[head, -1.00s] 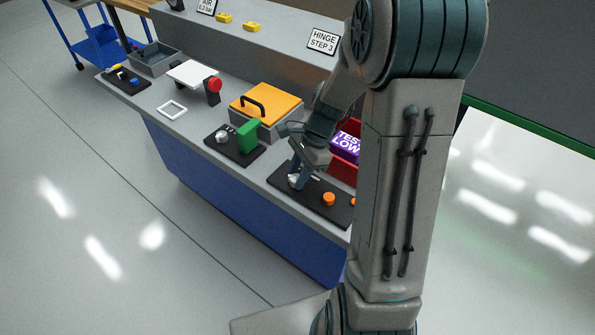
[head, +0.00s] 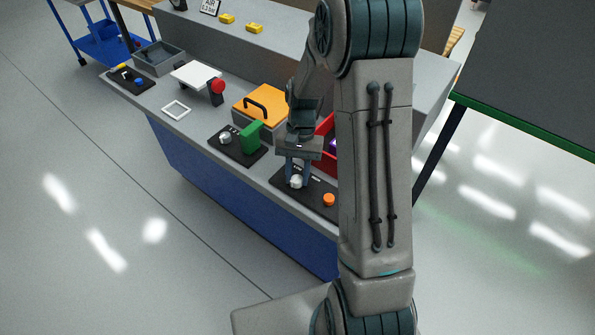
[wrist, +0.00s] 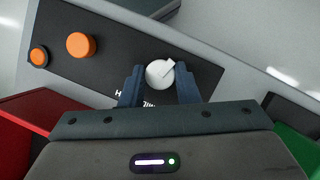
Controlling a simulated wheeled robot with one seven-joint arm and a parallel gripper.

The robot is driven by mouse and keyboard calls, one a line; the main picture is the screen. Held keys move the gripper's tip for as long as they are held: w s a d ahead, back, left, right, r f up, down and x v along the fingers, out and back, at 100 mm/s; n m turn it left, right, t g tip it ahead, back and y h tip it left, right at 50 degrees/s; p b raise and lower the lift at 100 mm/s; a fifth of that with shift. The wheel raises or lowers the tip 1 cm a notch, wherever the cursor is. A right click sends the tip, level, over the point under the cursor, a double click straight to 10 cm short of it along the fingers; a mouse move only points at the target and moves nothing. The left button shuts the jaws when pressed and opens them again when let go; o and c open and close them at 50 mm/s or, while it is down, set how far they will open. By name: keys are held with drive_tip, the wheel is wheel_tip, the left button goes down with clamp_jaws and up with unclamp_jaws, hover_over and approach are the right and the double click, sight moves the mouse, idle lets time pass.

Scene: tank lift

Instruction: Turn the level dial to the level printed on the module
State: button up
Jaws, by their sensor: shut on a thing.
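The level dial is a round white knob (wrist: 160,73) with a raised pointer, on a black panel (wrist: 105,58) that has white lettering partly hidden by my gripper. In the head view my gripper (head: 297,172) reaches down onto the dial. The purple module (head: 333,145) in the red bin is almost wholly hidden behind my arm, and its print cannot be read now.
Two orange buttons (wrist: 80,45) sit on the same panel. The red bin (wrist: 35,130) stands beside it. A green block (head: 250,133) with another knob, an orange-lidded box (head: 262,103) and a white frame (head: 176,110) stand along the bench.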

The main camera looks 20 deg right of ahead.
drive_tip(key=shift+a+n+h, duration=0.15)
drive_tip(key=shift+n+h, duration=0.45)
drive_tip(key=shift+n, duration=1)
drive_tip(key=o, duration=1)
drive_tip(key=shift+s, duration=0.1)
drive_tip(key=shift+c, duration=0.2)
drive_tip(key=a+v, duration=0.1)
drive_tip(key=v, duration=1.2)
drive_tip(key=shift+w+d+r+p, duration=0.3)
drive_tip(key=shift+d+p, duration=0.1)
drive_tip(key=shift+d, duration=0.05)
